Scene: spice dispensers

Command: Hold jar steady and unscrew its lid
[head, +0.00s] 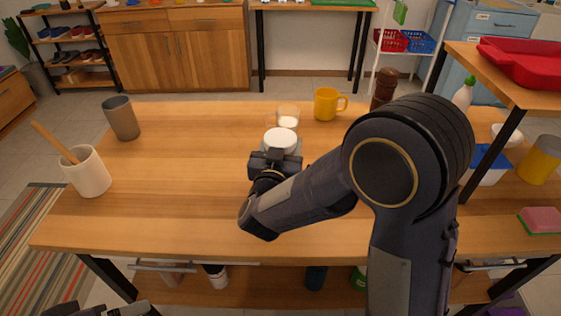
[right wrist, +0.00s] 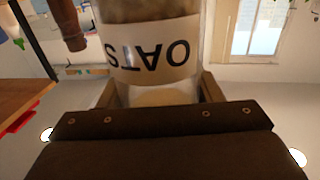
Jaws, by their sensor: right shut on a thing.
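A jar with a round white lid (head: 280,138) stands near the middle of the table. In the right wrist view the jar's label (right wrist: 150,52) reads OATS upside down, with brownish contents beyond it. The lid is on the jar. My right gripper (head: 270,158) is on the near side of the jar, its fingers on either side of the jar's upper part and shut on it. I cannot tell exactly where the fingers touch. A small part of my left arm shows at the bottom left of the head view, and I cannot make out its fingers.
A glass cup (head: 288,115) stands close behind the jar, with a yellow mug (head: 326,104) and brown mill (head: 384,88) to the right. A grey cup (head: 121,118) and a white crock (head: 87,172) are at left. The table's (head: 170,215) front left is clear.

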